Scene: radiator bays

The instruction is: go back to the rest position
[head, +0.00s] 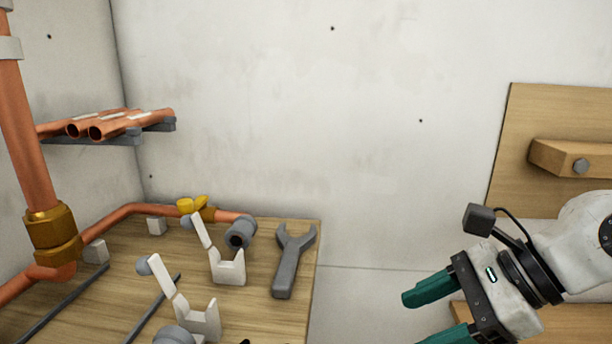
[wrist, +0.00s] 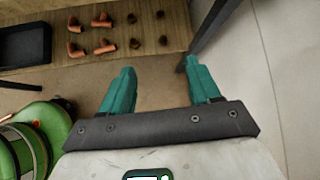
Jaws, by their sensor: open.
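My gripper (head: 428,318) is at the lower right of the head view, with its green fingers pointing left. The fingers are spread apart and nothing is between them. It also shows in the wrist view (wrist: 158,85), where both fingers stand wide apart above the floor. It touches nothing that I can see. My arm comes in from the right edge of the head view.
Copper tubes (head: 110,128) lie on a wall bracket. The wrist view shows a shelf with copper fittings (wrist: 103,46), a black tray (wrist: 25,45) and a green object (wrist: 42,125).

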